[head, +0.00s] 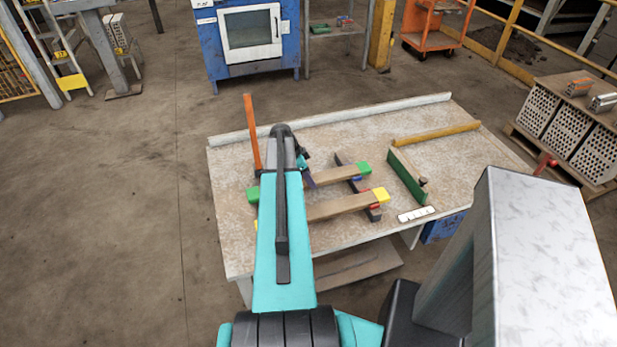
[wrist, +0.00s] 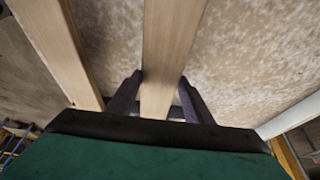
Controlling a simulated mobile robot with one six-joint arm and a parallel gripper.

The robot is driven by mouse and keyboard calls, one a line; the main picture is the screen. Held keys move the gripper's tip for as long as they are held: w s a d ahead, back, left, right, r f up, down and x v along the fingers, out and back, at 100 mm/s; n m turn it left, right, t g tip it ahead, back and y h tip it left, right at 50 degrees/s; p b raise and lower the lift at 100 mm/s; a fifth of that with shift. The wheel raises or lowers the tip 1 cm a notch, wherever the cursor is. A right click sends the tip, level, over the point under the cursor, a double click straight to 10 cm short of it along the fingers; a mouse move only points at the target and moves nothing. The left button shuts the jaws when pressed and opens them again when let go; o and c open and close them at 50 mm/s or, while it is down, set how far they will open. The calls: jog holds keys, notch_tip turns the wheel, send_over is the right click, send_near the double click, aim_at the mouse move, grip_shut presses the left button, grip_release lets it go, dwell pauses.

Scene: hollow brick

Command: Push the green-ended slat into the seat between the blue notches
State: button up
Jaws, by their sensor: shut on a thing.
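The green-ended slat is a pale wooden bar (head: 335,178) lying across the table, with green blocks at both ends (head: 364,168). Its right part crosses a dark notched bar (head: 342,159), and blue (head: 357,179) shows beside it there. I cannot tell how deep it sits. My gripper (wrist: 160,97) is shut on this slat; the slat (wrist: 168,40) runs between its two dark fingers in the wrist view. In the head view my arm hides most of the gripper and the slat's left part. A yellow-ended slat (head: 335,207) lies nearer, roughly parallel, by red notches (head: 375,207).
A second slat (wrist: 58,45) runs left of the fingers in the wrist view. An orange upright (head: 252,132) stands at the table's left. A green board (head: 407,176), yellow bar (head: 437,134) and white strip (head: 416,214) lie right. The table (head: 400,116) has a raised back rail.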

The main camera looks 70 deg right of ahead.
jog(key=shift+f, duration=0.15)
jog(key=o, duration=1.4)
jog(key=shift+b+v, duration=1.3)
jog(key=shift+v, duration=5.6)
jog(key=shift+w, duration=0.1)
